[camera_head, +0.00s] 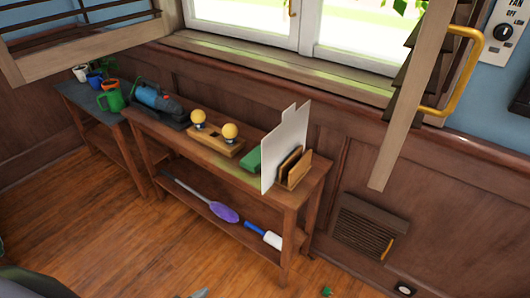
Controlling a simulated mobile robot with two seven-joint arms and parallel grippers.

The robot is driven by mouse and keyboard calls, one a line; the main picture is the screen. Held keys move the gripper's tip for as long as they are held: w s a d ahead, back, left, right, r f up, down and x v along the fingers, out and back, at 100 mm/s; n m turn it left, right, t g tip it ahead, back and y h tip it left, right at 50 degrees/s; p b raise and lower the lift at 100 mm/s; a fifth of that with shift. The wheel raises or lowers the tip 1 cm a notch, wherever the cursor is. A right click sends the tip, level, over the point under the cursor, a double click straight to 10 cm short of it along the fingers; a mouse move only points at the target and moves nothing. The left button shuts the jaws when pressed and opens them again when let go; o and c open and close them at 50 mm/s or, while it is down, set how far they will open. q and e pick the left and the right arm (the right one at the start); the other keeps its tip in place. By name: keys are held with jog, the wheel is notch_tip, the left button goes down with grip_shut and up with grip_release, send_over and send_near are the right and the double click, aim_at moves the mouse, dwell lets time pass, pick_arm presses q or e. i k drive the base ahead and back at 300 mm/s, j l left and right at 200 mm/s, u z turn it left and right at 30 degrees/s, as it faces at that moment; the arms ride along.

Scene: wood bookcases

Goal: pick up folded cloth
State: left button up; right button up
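I see no thing that is clearly a folded cloth. A flat green item (251,159) lies on the top of the wooden shelf table (225,172), partly hidden by an upright white board (286,148). I cannot tell whether it is cloth. Neither of my grippers can be made out in the view.
The table also bears a blue-and-dark tool (158,100), a wooden block with yellow knobs (216,138) and a brown slotted holder (294,168). Its lower shelf holds a purple-headed duster (222,212). An open shutter (412,110) hangs at right.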

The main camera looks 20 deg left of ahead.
aim_at(252, 162)
jog(key=i+j+z, duration=0.15)
jog(key=j, duration=0.35)
jog(key=i+j+z, duration=0.1)
jog(key=j, duration=0.4)
jog(key=i+j+z, duration=0.15)
jog(key=j, duration=0.9)
jog(key=i+j, duration=0.15)
jog(key=j, duration=0.9)
jog(key=i+j, duration=0.5)
jog(key=j, duration=0.15)
jog(key=i, duration=0.2)
